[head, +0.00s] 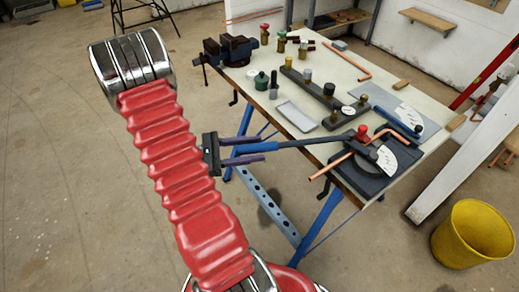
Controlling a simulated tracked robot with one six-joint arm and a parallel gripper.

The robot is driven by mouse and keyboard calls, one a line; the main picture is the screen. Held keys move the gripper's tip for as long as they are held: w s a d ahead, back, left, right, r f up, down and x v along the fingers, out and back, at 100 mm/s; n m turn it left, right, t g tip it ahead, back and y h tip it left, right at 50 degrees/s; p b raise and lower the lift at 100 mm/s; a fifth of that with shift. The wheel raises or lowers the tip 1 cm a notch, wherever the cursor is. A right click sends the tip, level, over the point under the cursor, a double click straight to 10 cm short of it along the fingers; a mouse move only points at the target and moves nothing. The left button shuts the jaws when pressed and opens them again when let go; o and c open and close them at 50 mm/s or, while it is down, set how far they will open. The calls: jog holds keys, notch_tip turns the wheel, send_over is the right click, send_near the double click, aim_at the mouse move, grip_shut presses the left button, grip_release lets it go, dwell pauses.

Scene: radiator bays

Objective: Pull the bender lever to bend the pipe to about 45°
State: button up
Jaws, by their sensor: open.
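The pipe bender (366,162) sits on a dark base at the front right corner of the workbench, with a red knob (362,133) and a white angle scale (387,160). A copper pipe (328,169) lies in it and sticks out over the front edge; I cannot make out its bend at the former. The dark blue bender lever (300,143) points left past the bench edge. My gripper (264,147) is open, with one finger on each side of the lever's outer end in the picture. I cannot tell whether either finger touches it.
The workbench (345,72) holds a vise (230,48), a grey tray (297,117), a dark fixture bar (318,92) and several small fittings. A yellow bucket (473,233) stands at right. The floor at left is clear.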

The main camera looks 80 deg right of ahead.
jog(key=shift+x, duration=1.2)
jog(key=shift+c, duration=0.3)
grip_shut()
jog(key=shift+a, duration=0.25)
jog(key=shift+d, duration=0.15)
jog(key=shift+w, duration=0.1)
